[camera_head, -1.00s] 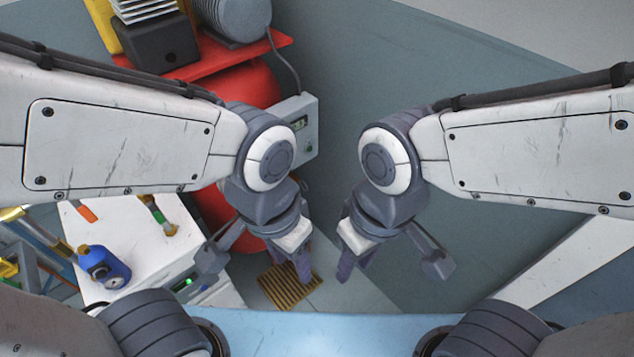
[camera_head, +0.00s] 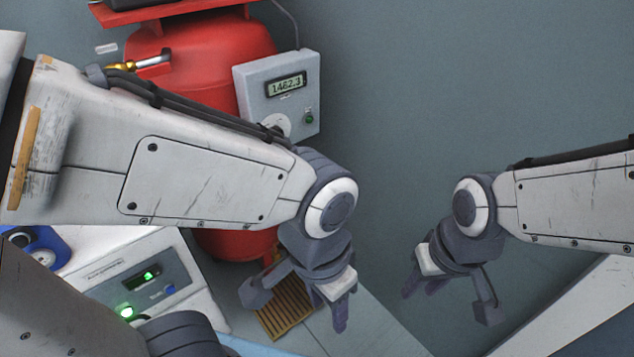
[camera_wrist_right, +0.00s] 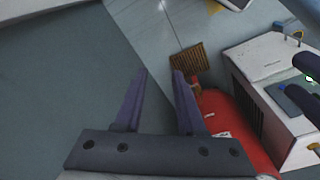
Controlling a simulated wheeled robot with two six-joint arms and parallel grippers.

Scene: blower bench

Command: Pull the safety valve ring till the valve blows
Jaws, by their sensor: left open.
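A red tank (camera_head: 205,65) stands upright at the upper left of the head view. My left gripper (camera_head: 340,310) is open and empty, in front of and below the tank, well apart from the fitting. My right gripper (camera_head: 422,285) hangs to the right, away from the tank. In the right wrist view its two fingers (camera_wrist_right: 160,80) are apart with nothing between them. The tank (camera_wrist_right: 240,125) shows there beyond the fingers.
A grey box with a display reading 1462.3 (camera_head: 300,105) is beside the tank's right side. A white cabinet with a lit control panel (camera_head: 175,275) stands at the lower left. A slatted brown grate (camera_head: 285,310) lies on the floor.

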